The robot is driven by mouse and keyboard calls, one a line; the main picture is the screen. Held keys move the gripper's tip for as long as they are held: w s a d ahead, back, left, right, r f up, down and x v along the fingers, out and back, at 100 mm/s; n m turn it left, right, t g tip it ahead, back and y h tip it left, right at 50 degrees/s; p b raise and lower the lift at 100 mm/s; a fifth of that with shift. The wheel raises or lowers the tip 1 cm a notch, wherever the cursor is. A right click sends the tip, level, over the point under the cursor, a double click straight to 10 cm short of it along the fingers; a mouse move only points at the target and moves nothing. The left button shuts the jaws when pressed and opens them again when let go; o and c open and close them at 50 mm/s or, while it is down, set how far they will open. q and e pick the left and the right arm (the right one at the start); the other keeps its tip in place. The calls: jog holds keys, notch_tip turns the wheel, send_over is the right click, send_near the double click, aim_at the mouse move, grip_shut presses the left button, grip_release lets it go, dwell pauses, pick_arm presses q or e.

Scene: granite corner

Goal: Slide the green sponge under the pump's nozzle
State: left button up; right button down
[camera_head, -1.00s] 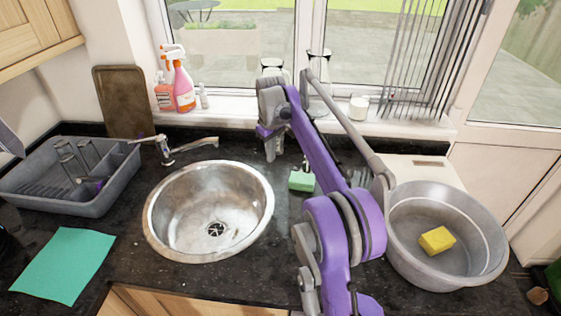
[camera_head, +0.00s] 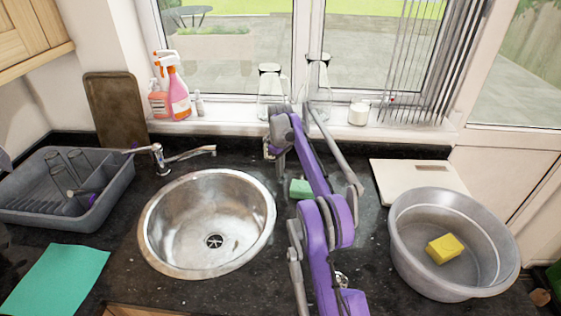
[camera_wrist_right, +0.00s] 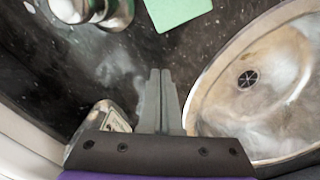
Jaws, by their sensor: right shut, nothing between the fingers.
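The green sponge (camera_head: 300,188) lies on the dark counter right of the sink, partly covered by my right arm in the head view. It also shows at the top of the right wrist view (camera_wrist_right: 176,10). My right gripper (camera_head: 279,170) is shut and empty behind the sponge, apart from it; its closed fingers (camera_wrist_right: 160,75) point toward the sponge in the wrist view. A shiny metal piece (camera_wrist_right: 92,8), probably the pump, stands beside the sponge in the wrist view. My left gripper is not in view.
The round sink (camera_head: 165,215) is left of the sponge, with a tap (camera_head: 160,158) behind it. A grey basin (camera_head: 415,265) holding a yellow sponge (camera_head: 445,249) stands right. A white board (camera_head: 415,178) lies behind it.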

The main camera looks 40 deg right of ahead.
jog(key=shift+s+d+f, duration=0.15)
jog(key=shift+s+f, duration=0.15)
jog(key=shift+s, duration=0.3)
jog(key=shift+s+d+f, duration=0.15)
jog(key=shift+s+f, duration=0.15)
jog(key=shift+s, duration=0.3)
jog(key=shift+s+d, duration=0.15)
jog(key=shift+s, duration=0.5)
jog(key=shift+s+d+f+b, duration=0.1)
jog(key=shift+s+d+b, duration=0.15)
jog(key=shift+s+b, duration=0.6)
jog(key=shift+s, duration=0.3)
jog(key=shift+r+p, duration=0.2)
jog(key=shift+p, duration=0.1)
jog(key=shift+w, duration=0.1)
